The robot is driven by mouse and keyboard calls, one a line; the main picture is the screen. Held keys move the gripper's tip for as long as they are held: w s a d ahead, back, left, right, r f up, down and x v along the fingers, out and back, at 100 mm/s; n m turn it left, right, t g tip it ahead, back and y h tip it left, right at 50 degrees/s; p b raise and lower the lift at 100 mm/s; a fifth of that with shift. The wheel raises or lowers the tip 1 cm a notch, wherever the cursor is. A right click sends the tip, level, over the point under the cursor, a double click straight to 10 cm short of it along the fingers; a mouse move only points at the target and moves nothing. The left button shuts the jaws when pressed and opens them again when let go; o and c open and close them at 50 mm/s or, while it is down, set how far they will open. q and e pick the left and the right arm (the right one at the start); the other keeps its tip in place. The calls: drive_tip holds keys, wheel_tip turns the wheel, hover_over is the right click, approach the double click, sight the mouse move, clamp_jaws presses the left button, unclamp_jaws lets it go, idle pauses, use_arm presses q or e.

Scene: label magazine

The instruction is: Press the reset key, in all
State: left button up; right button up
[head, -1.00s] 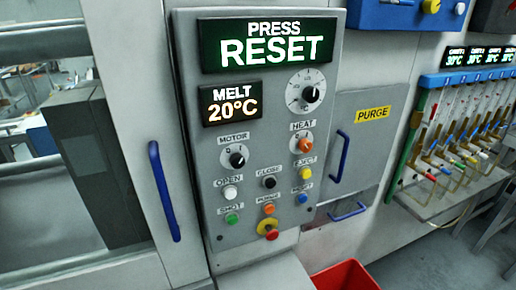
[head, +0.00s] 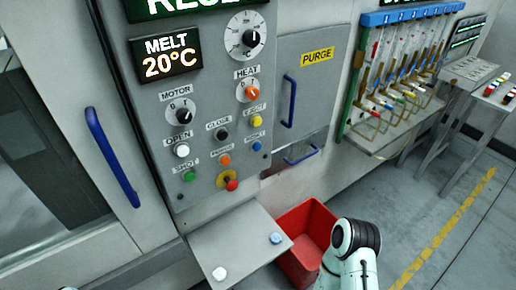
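The reset key (head: 256,146) is a small blue round button at the right end of a row on the grey control panel (head: 215,92). The small label above it is hard to read now. In the head view nothing touches the key or covers it. Part of my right arm shows at the bottom right, below and to the right of the panel, but its gripper cannot be made out. My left gripper is not in view.
Around it are white, black, yellow, green and orange buttons and a red emergency stop (head: 231,184). A grey shelf (head: 235,245) with a white and a blue round button juts out below. A red bin (head: 307,216) stands beside it. A blue door handle (head: 112,158) is at the left.

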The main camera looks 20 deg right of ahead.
clamp_jaws()
idle(1.5)
